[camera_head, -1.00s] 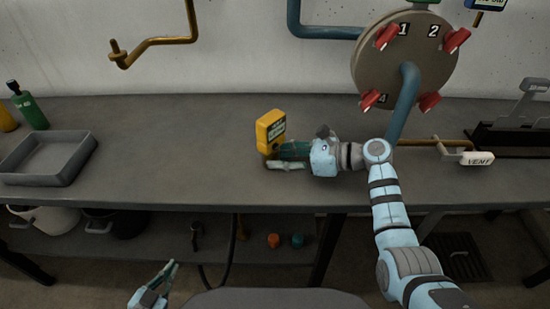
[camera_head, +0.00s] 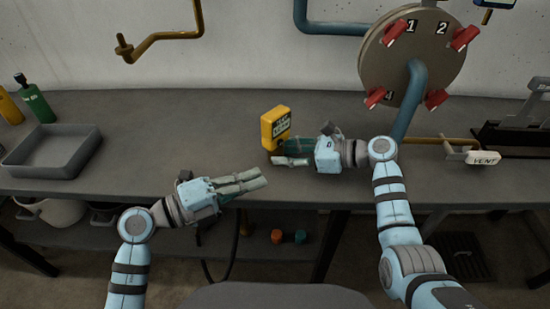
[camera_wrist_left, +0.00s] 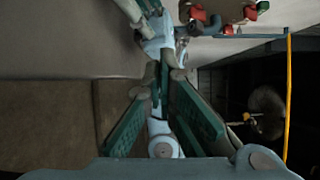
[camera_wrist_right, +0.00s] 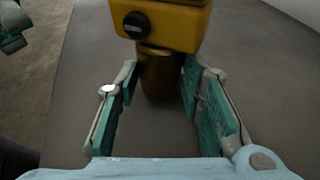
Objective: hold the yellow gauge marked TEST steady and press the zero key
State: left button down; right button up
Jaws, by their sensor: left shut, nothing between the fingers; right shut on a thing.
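In the right wrist view the yellow body (camera_wrist_right: 172,22) has a black round knob and a brass stem (camera_wrist_right: 163,75) below. My right gripper (camera_head: 281,153) is shut on the gauge's stem, from the right. My left gripper (camera_head: 264,178) is shut and empty over the bench's front edge, below and left of the gauge, apart from it.
A grey tray (camera_head: 52,152) and green bottle (camera_head: 36,101) are at the left. A round plate with red valve handles (camera_head: 465,38) and a blue pipe (camera_head: 408,100) rise at the back right. A VENT handle (camera_head: 483,158) is at right. The bench between tray and gauge is clear.

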aim_at(280, 143)
pick_arm(q)
jog(key=x, duration=0.9)
jog(key=shift+w+a, duration=0.35)
jog(key=shift+w, duration=0.25)
jog(key=shift+w+a, duration=0.4)
jog(key=shift+w, duration=0.25)
jog(key=shift+w+a, duration=0.25)
jog(key=shift+a, duration=0.15)
jog(key=shift+r, duration=0.1)
jog(key=shift+w+a, duration=0.6)
jog(key=shift+a, duration=0.05)
pick_arm(e)
jog(key=shift+c, duration=0.3)
